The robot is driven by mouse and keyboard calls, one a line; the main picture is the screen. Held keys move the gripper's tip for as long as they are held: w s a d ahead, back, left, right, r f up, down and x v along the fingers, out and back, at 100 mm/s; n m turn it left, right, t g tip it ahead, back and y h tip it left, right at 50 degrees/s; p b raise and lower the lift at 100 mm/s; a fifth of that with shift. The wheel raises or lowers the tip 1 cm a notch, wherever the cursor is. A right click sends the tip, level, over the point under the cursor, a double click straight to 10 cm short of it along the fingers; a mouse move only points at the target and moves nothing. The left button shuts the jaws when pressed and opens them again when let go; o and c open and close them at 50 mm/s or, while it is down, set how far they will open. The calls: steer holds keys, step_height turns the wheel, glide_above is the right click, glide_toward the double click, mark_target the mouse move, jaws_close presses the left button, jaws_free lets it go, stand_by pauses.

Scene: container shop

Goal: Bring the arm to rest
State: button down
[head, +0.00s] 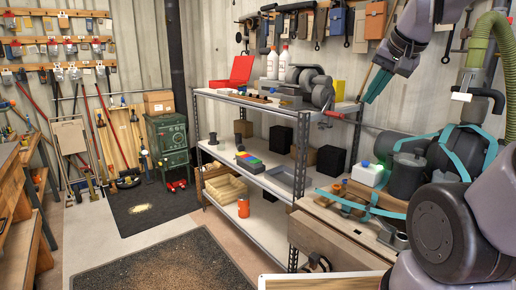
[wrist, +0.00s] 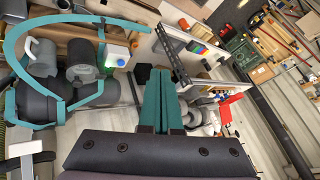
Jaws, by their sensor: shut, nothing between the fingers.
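My gripper (head: 374,84) is in the upper right of the head view, with its teal fingers pointing down and to the left. It hangs in the air to the right of the metal shelf unit (head: 262,108). In the wrist view my gripper (wrist: 161,78) shows its two teal fingers side by side, closed together with nothing between them. The wrist view is turned, so the shelf unit (wrist: 174,58) appears tilted there.
A red case (head: 236,70) and bottles stand on the shelf top. A green cabinet (head: 168,140) stands behind. The floor by the dark mat (head: 175,265) is clear.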

steer(key=s+a+n, duration=0.1)
steer(key=s+a, duration=0.1)
steer(key=s, duration=0.5)
steer(key=shift+r+n+y, duration=0.2)
steer(key=shift+n+y, duration=0.1)
